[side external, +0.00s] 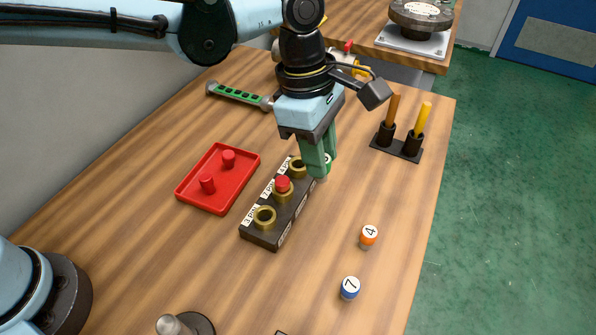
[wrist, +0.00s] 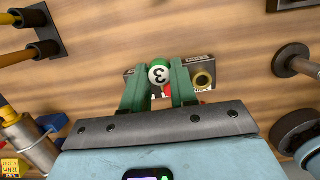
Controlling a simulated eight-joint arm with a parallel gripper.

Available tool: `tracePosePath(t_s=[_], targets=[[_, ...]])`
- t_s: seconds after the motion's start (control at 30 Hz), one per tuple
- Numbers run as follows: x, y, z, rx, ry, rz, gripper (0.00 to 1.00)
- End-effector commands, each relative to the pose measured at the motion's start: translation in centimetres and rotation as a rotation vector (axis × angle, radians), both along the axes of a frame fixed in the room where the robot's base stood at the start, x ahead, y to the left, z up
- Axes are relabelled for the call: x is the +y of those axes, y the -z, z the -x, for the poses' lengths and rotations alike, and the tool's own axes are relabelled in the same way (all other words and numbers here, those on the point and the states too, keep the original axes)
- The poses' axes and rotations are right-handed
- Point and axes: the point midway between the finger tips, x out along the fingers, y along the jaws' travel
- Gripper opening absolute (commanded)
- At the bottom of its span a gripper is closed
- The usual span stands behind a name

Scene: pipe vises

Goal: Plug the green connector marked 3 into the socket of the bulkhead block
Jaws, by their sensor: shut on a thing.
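The green connector marked 3 (wrist: 159,73) is held between the fingers of my gripper (wrist: 160,80), its white numbered end facing the wrist camera. In the side view my gripper (side external: 318,165) is shut on it, pointing down beside the far end of the bulkhead block; the fingers hide most of the connector. The dark bulkhead block (side external: 262,236) has three brass-ringed sockets in a row. The near socket (side external: 265,217) and far socket (side external: 298,166) look open; a red cap (side external: 283,183) sits on the middle one. In the wrist view the fingers partly hide the block (wrist: 205,64).
An orange connector 4 (side external: 369,234) and a blue connector 7 (side external: 350,287) stand at the front right. A dark stand (side external: 397,150) with orange and yellow handles is at the right.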

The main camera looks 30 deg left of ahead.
Motion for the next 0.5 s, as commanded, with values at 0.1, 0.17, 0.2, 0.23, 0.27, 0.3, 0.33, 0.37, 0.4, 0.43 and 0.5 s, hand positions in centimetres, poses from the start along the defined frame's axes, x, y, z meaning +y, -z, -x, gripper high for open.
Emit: tracePosePath(t_s=[0.1, 0.17, 0.2, 0.23, 0.27, 0.3, 0.33, 0.37, 0.4, 0.43, 0.5], targets=[[2.3, -0.2, 2.1, 0.0, -0.009, 0.0, 0.0], [3.3, -0.2, 3.1, 0.0, -0.013, 0.0, 0.0], [3.9, -0.2, 3.7, 0.0, -0.015, 0.0, 0.0], [4.3, -0.2, 4.1, -0.001, -0.017, 0.0, 0.0], [4.7, -0.1, 4.5, 0.0, -0.018, 0.0, 0.0], [5.1, -0.1, 5.0, 0.0, -0.02, 0.0, 0.0], [5.5, 0.0, 5.3, 0.0, -0.021, 0.0, 0.0], [5.7, 0.0, 5.6, -0.001, -0.023, 0.0, 0.0], [6.0, 0.1, 5.9, 0.0, -0.024, 0.0, 0.0], [6.2, 0.1, 6.1, 0.0, -0.024, 0.0, 0.0], [6.5, 0.2, 6.4, 0.0, -0.025, 0.0, 0.0]])
